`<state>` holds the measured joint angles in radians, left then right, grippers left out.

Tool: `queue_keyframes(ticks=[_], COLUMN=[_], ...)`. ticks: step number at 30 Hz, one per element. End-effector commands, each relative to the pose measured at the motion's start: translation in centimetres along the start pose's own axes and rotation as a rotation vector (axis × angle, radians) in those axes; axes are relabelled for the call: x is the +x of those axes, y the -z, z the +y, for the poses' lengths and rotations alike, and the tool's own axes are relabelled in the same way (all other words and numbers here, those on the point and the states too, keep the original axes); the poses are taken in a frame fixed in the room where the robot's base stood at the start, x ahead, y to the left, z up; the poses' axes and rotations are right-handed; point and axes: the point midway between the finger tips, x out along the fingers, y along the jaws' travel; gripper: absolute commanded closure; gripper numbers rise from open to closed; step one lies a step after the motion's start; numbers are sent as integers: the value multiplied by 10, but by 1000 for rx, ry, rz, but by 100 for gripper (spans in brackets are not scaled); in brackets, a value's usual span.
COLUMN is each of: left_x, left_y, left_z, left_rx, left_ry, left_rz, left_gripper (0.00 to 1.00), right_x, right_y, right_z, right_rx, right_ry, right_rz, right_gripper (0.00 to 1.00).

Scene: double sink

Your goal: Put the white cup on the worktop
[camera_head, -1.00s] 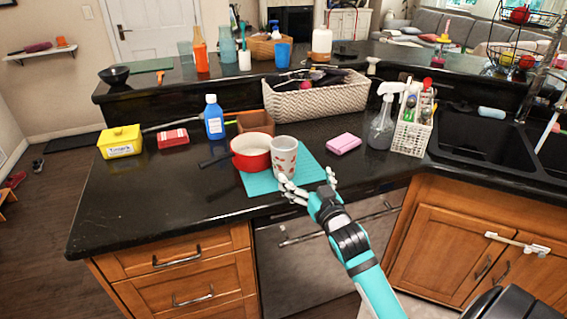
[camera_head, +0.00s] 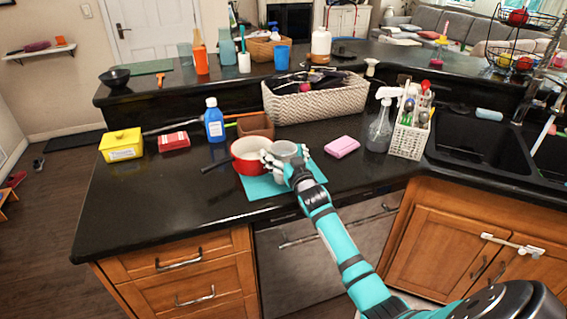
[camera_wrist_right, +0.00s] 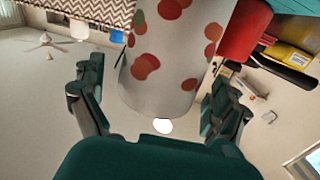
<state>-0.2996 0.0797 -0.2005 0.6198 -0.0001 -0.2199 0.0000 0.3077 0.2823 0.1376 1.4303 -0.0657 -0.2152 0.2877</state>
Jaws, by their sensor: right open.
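The white cup (camera_head: 284,149) stands upright on the teal mat (camera_head: 258,189), right beside the red pot (camera_head: 250,152). In the head view my right gripper (camera_head: 286,161) is at the cup with fingers on both sides, hiding most of its wall. In the right wrist view the cup (camera_wrist_right: 170,55), with red and green dots, fills the space between the open fingers. Gaps show between fingers and cup there, so it is not clasped. My left gripper is not in view. The worktop (camera_head: 150,205) is black and glossy.
A pink sponge (camera_head: 342,147) lies right of the cup. A spray bottle (camera_head: 380,125) and a white utensil basket (camera_head: 408,140) stand further right. A blue bottle (camera_head: 214,122), red box (camera_head: 173,141) and yellow box (camera_head: 121,146) are at left. The front-left worktop is clear.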

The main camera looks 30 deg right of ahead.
Motion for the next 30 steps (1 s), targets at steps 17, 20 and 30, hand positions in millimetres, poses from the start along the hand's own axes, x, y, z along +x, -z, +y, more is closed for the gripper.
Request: queue_keyframes(ticks=[17, 20, 30], left_x=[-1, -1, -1], left_y=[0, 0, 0], left_z=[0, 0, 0], left_rx=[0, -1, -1], left_ry=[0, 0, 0], left_rz=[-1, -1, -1], left_gripper=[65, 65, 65], right_x=[9, 9, 9], right_y=[-1, -1, 2], right_z=[0, 0, 0], right_rx=[-1, 0, 0], right_ry=[0, 0, 1], right_rz=[-1, -1, 5], right_gripper=[27, 41, 83])
